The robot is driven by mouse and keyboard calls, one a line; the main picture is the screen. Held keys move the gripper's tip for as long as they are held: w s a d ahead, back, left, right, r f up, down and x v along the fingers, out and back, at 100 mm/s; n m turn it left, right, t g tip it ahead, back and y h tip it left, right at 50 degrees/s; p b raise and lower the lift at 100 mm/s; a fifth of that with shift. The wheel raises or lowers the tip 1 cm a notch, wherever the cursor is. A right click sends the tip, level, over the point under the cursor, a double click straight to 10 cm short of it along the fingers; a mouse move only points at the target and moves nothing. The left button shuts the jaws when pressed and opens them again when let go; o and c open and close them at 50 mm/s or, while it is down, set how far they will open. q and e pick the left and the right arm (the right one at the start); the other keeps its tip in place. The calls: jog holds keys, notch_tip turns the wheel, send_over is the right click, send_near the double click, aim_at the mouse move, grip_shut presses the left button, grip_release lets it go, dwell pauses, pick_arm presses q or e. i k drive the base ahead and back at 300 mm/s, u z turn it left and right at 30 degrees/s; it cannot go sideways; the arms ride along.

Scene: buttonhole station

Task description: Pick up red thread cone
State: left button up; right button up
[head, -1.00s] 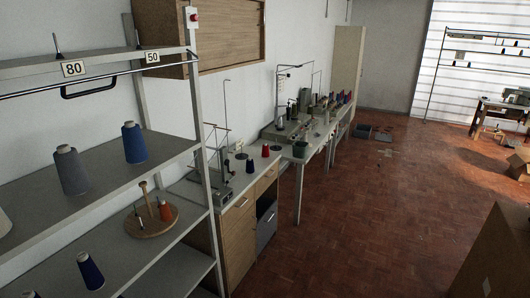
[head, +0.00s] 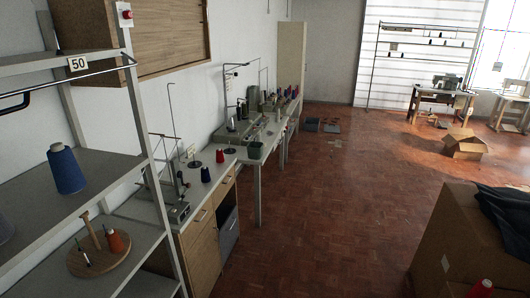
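A small red thread cone (head: 220,156) stands upright on the grey-topped cabinet (head: 188,210) beside the shelf, next to a blue cone (head: 205,174). Another red cone (head: 481,290) shows at the bottom right by the large brown box, cut off by the picture's lower edge. An orange-red cone (head: 116,241) sits on a round wooden stand (head: 92,262) on the shelf. More small cones, some reddish, stand on the far bench, too small to tell apart. Neither of my grippers is in view.
A metal shelf (head: 110,165) with a blue cone (head: 66,169) fills the left. A large brown box (head: 440,235) with dark cloth (head: 505,208) stands at the right. The tiled floor (head: 310,215) between them is clear. An open carton (head: 465,147) lies farther back.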

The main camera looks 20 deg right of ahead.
aim_at(220, 159)
jog(key=z, duration=0.8)
jog(key=i, duration=1.4)
jog(key=z, duration=0.35)
jog(key=i, duration=1.4)
jog(key=u, duration=1.25)
jog(key=i, duration=0.9)
jog(key=u, duration=0.8)
